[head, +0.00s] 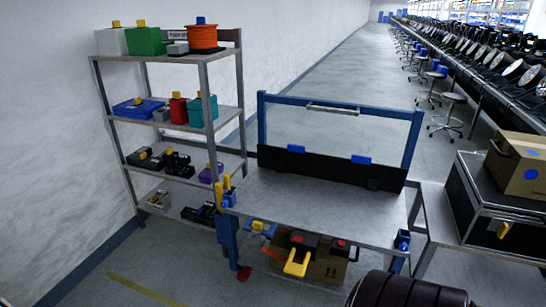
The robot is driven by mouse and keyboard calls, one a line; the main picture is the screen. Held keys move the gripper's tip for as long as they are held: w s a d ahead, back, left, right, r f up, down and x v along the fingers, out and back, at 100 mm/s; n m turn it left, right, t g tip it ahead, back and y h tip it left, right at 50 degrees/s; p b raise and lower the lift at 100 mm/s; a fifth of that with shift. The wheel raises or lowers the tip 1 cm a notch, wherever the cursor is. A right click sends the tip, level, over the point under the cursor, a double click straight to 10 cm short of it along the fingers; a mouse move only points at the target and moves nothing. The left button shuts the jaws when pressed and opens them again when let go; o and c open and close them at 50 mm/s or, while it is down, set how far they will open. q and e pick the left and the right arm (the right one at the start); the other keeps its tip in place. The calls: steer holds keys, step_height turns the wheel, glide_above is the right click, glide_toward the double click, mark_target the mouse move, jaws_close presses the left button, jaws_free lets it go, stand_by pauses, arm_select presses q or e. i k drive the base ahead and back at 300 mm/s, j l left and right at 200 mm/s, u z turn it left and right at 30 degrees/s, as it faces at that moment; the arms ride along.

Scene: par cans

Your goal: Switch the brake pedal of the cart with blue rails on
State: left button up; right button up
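The cart with blue rails (262,122) stands in the middle of the head view, with a grey top (310,208) and a blue frame at its back. A small red pedal-like part (243,273) sits low by the foot of its front left blue leg (227,238). I take it for the brake pedal, but it is too small to tell whether it is on or off. Neither of my grippers shows in the head view.
A grey shelf rack (204,75) with boxes and tools stands at the left by the wall. Under the cart top are a cardboard box (325,268) and a yellow handle (297,264). A black case (490,195) stands right.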

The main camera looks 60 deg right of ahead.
mark_target(244, 275)
steer(key=z, duration=1.4)
